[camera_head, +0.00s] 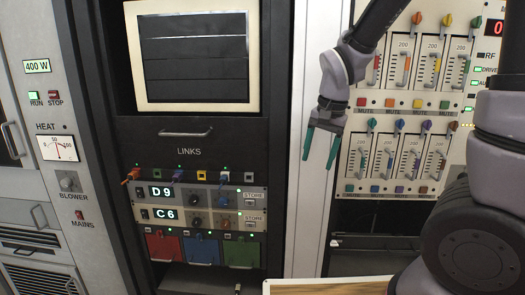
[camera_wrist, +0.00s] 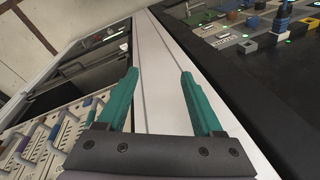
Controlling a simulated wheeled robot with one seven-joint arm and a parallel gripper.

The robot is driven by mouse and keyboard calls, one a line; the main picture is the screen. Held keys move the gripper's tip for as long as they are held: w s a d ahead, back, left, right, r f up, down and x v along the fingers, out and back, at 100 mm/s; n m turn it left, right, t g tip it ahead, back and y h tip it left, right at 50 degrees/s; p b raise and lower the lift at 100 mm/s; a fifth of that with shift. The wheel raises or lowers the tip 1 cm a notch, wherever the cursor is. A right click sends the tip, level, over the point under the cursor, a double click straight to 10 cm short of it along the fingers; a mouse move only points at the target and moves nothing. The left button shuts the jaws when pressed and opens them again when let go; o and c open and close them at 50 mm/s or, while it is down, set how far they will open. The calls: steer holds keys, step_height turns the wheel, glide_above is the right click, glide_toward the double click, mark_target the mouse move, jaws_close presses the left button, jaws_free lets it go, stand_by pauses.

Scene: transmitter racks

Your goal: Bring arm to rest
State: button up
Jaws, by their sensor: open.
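My gripper (camera_head: 321,146) hangs from my arm in the head view, in front of the light frame strip between the links rack and the fader panel. Its two teal fingers point down and stand apart with nothing between them. The wrist view also shows my gripper (camera_wrist: 158,85), with its fingers spread and empty over the pale frame strip (camera_wrist: 160,60). My arm is raised and bent, coming in from the upper right. No contact with a panel is visible.
The links rack (camera_head: 190,128) with D9 and C6 units stands left of my gripper. The fader panel (camera_head: 405,105), with coloured knobs, stands close on its right. A wood-topped surface with a pale edge (camera_head: 330,284) lies low in front. A transmitter cabinet (camera_head: 50,110) with a meter stands far left.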

steer(key=s+d+r+t, duration=0.2)
steer(key=s+d+r, duration=0.3)
steer(key=r, duration=0.3)
steer(key=s+d+r+n+t, duration=0.1)
steer(key=s+d+r+t, duration=0.2)
steer(key=s+d+r, duration=0.2)
step_height(320, 180, up, 4)
steer(key=shift+d+f+n+y, duration=0.15)
steer(key=shift+f+n+y, duration=0.05)
steer(key=shift+n+y, duration=0.1)
